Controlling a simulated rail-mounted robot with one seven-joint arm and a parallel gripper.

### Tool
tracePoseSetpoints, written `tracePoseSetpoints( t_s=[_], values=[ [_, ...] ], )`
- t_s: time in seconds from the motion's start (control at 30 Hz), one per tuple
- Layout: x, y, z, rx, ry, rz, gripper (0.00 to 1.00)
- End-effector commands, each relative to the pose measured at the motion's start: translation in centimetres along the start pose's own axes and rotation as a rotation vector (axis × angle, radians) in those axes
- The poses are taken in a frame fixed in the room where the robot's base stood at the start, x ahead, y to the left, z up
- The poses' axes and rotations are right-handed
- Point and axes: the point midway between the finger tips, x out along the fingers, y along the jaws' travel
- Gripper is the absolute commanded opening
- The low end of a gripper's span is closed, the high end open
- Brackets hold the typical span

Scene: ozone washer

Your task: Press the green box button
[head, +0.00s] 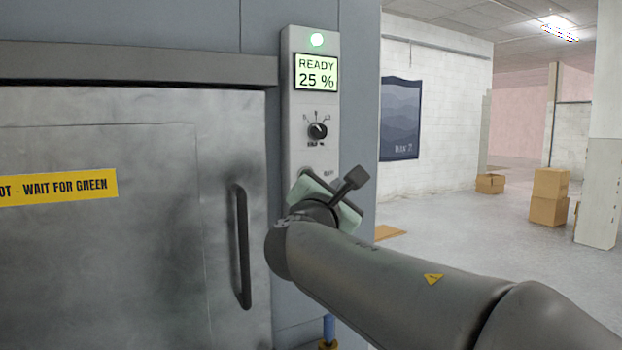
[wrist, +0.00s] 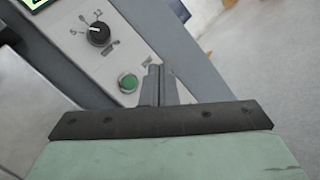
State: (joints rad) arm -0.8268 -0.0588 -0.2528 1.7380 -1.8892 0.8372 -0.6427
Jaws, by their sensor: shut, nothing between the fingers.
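The green box button (wrist: 128,83) is a round green button in a pale ring on the control panel, below the dial. It shows in the wrist view; in the head view my arm hides it. My gripper (wrist: 155,72) is shut and empty, its fingers pointing at the panel just right of the button in the wrist view. I cannot tell whether the fingertips touch the panel. In the head view my wrist covers the lower part of the panel (head: 292,110).
A metal door with a dark handle (head: 242,245) is to the left. Cardboard boxes (head: 549,197) stand far right, with open floor before them.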

Motion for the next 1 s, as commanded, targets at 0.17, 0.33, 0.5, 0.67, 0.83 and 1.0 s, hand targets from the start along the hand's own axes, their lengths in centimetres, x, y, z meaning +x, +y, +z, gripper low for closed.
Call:
tracePoseSetpoints(
  t_s=[0.17, 0.33, 0.5, 0.67, 0.83, 1.0],
  values=[
    [0.0, -0.1, 0.0, 0.001, 0.001, -0.002, 0.0],
    [0.5, 0.3, -0.2, 0.001, 0.001, -0.003, 0.0],
    [1.8, 1.3, -1.1, -0.001, 0.002, -0.004, 0.0],
    [3.5, 2.6, -2.2, -0.001, 0.002, -0.004, 0.0],
    [5.0, 3.5, -3.5, 0.0, 0.001, -0.004, 0.0],
    [5.9, 4.1, -4.2, 0.003, 0.0, -0.004, 0.0]
  ],
)
